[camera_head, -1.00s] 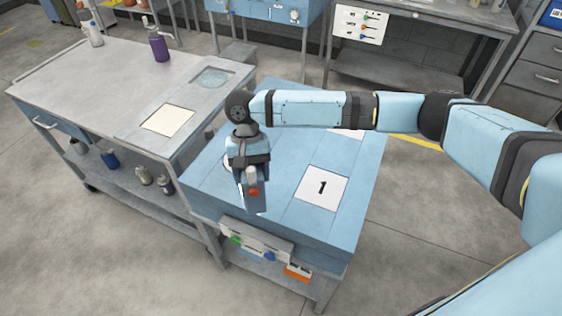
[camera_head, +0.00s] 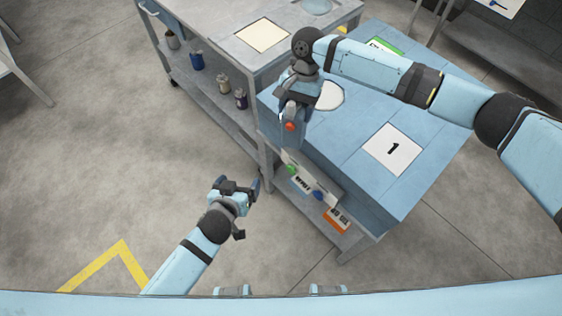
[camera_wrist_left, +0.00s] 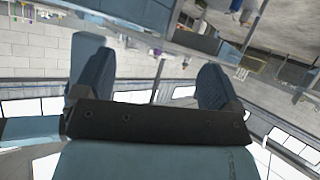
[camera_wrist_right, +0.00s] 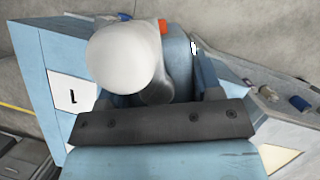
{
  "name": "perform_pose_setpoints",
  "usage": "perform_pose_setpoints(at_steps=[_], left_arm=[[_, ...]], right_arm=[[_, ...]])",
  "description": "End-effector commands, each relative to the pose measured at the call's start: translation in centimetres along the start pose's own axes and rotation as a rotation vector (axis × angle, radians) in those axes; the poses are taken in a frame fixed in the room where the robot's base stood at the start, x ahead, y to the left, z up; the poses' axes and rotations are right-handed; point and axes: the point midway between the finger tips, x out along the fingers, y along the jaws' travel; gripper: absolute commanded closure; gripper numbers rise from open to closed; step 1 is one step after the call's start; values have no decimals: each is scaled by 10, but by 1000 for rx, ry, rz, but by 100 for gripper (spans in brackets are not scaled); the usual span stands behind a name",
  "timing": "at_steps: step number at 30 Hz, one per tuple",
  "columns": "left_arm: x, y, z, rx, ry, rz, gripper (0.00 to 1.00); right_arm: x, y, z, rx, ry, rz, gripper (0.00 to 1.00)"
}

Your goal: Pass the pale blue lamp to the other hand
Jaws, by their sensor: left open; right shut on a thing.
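The pale blue lamp (camera_head: 291,136) hangs in the jaws of my right gripper (camera_head: 292,110), above the left front edge of the blue bench. An orange-red spot shows on its side. In the right wrist view, the lamp's pale blue body (camera_wrist_right: 180,62) lies between the fingers. A white rounded part with a grey neck is close to the camera and covers some of it; it looks like part of the lamp. My left gripper (camera_head: 238,185) is open and empty, lower and left of the lamp, clear of it. In the left wrist view, nothing lies between its fingers (camera_wrist_left: 155,85).
Labelled boxes sit below the blue bench's front. Open floor surrounds my left arm.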

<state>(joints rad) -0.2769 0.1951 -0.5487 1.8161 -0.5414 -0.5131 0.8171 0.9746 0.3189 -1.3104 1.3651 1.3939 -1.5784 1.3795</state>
Motion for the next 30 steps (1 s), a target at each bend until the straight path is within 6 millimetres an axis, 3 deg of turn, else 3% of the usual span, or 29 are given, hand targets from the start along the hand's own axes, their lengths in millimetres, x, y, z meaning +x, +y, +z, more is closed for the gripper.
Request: perform_pose_setpoints(at_steps=[6,15,23,30], left_arm=[[15,40,-30,74,179,0,11],[10,94,-57,161,427,97,11],[7,113,-64,189,506,151,11],[34,120,-80,189,510,151,11]], right_arm=[[-1,0,0,-1,0,-1,95],[-1,0,0,-1,0,-1,95],[-1,0,0,-1,0,-1,95],[-1,0,0,-1,0,-1,95]])
